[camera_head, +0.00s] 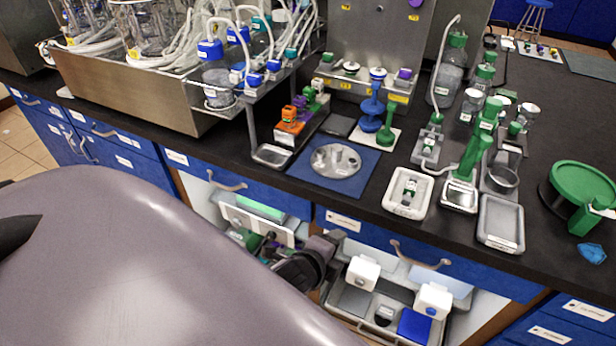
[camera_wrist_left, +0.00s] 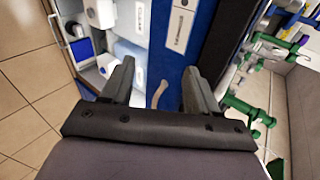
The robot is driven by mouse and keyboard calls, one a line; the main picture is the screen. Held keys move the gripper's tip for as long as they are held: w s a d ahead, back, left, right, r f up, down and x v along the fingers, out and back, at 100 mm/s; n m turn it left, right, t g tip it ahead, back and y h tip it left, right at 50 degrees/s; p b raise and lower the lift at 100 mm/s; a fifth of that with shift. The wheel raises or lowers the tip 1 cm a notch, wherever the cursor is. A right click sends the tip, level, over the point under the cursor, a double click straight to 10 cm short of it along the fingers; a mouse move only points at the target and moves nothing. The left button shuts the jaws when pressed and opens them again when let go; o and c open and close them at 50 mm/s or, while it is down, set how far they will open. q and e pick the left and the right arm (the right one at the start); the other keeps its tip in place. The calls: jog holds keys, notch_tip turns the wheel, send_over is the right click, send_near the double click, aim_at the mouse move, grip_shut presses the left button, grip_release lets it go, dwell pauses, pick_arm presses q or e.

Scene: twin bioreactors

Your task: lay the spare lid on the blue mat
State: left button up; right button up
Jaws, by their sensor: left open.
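A round silver metal lid with several holes (camera_head: 336,159) lies flat on the blue mat (camera_head: 303,172) on the black worktop, with mat showing around it. I take this disc to be the spare lid. My left gripper (camera_wrist_left: 159,72) is open, with nothing between its fingers in the left wrist view. In the head view it is a dark shape (camera_head: 302,262) in front of the open drawers, below the worktop edge and apart from the lid. My large grey arm link hides part of the lower left. My right gripper is not in view.
A small metal tray (camera_head: 272,155) is left of the mat, and a blue stand (camera_head: 371,108) is behind it. White-rimmed trays (camera_head: 408,193) and green-topped parts are to the right. A green round platform (camera_head: 582,184) is at far right.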

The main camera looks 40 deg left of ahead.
pick_arm(q)
jog(key=s+d+f+n+h, duration=0.3)
jog(key=s+f+n, duration=0.2)
jog(key=s+n, duration=0.7)
jog(key=shift+d+n+h, duration=0.2)
jog(key=shift+n+h, duration=0.1)
jog(key=shift+n, duration=0.9)
